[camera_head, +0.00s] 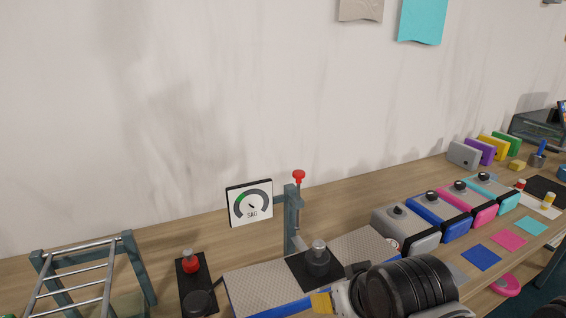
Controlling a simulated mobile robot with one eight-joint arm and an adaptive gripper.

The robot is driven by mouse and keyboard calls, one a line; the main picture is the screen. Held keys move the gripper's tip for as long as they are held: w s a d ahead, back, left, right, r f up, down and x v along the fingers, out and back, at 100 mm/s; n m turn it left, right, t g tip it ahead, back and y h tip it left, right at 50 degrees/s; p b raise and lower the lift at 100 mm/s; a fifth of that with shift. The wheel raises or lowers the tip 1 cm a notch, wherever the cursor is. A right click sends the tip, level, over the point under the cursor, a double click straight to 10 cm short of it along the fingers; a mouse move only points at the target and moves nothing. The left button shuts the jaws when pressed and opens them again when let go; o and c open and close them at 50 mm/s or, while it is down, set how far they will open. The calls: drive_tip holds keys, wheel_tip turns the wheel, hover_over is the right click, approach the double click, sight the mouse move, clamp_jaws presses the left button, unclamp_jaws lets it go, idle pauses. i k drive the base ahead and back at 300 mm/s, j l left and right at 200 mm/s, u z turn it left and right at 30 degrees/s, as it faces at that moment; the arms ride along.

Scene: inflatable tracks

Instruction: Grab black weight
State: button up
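A dark weight (318,263) with a silver knob on top stands upright on a black square pad, on a grey dotted track (262,282) with a blue edge. It looks like the black weight. A thick black part of my arm fills the lower middle right, and what seems to be my gripper (335,302) is at its left end, just below and right of the weight. A small yellow piece shows there; I cannot tell whether it belongs to my gripper. The fingers are mostly hidden, so I cannot see whether they are open or touch anything.
A gauge marked SAG (250,203) and a red-topped post (291,220) stand behind the weight. A red weight (190,264) sits on a black plate to the left, near a metal ladder frame (80,275). Coloured boxes (440,218) line the right.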

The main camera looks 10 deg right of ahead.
sight(317, 259)
drive_tip(key=k+j+z, duration=0.1)
drive_tip(key=j, duration=0.3)
drive_tip(key=k+j+z, duration=0.1)
drive_tip(key=j, duration=0.35)
drive_tip(key=k+j+z, duration=0.1)
drive_tip(key=j, duration=0.3)
